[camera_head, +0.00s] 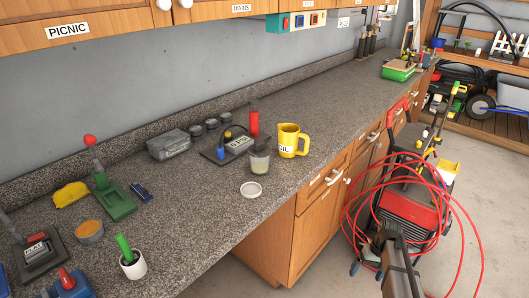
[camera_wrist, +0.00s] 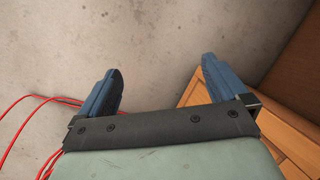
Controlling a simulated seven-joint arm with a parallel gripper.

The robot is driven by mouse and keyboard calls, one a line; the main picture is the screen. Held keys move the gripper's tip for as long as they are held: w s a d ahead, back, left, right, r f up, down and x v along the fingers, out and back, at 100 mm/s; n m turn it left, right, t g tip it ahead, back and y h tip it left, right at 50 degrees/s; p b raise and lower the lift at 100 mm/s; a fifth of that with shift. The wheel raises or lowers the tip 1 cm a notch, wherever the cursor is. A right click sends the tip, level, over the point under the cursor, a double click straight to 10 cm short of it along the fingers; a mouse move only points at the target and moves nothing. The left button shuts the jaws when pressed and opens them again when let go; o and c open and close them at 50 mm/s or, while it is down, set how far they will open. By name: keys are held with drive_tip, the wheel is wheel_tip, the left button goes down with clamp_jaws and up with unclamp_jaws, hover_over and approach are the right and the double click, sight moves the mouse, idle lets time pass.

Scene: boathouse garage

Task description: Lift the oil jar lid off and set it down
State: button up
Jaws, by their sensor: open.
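A yellow mug-shaped jar (camera_head: 288,143) with a side handle stands upright on the counter; its label appears to read OIL. Its top looks open, with no lid visible on it. A small translucent jar (camera_head: 259,163) with pale contents and a grey upper part stands just left of it. A round white lid-like disc (camera_head: 251,189) lies flat on the counter in front of the small jar. I cannot tell which of these it belongs to. My gripper (camera_wrist: 162,67) is open and empty in the wrist view, above bare floor beside the wooden cabinet, away from the jars.
The speckled counter (camera_head: 200,210) holds a black tray (camera_head: 213,155), a red cylinder (camera_head: 254,122), a grey box (camera_head: 168,145) and a white pot (camera_head: 133,265). A red hose (camera_head: 480,215) loops around a machine (camera_head: 405,205) on the floor. The counter right of the mug is clear.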

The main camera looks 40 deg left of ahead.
drive_tip(key=w+a+r+n, duration=0.1)
drive_tip(key=w+a+r, duration=0.1)
drive_tip(key=a+r, duration=0.3)
drive_tip(key=w+a+r+n+t, duration=0.1)
drive_tip(key=w+a+r, duration=0.1)
drive_tip(key=a+r, duration=0.35)
drive_tip(key=w+a+r+n, duration=0.1)
drive_tip(key=w+a+r, duration=0.2)
drive_tip(key=a+r, duration=0.25)
wheel_tip(320, 180, up, 36)
drive_tip(key=n+t, duration=0.2)
drive_tip(key=n, duration=0.5)
hover_over(260, 142)
drive_tip(key=shift+h, duration=0.3)
wheel_tip(260, 142, down, 12)
drive_tip(key=shift+s+f, duration=0.15)
drive_tip(key=shift+f, duration=0.1)
drive_tip(key=c, duration=0.7)
drive_tip(key=shift+r, duration=7.25)
drive_tip(key=shift+c, duration=0.2)
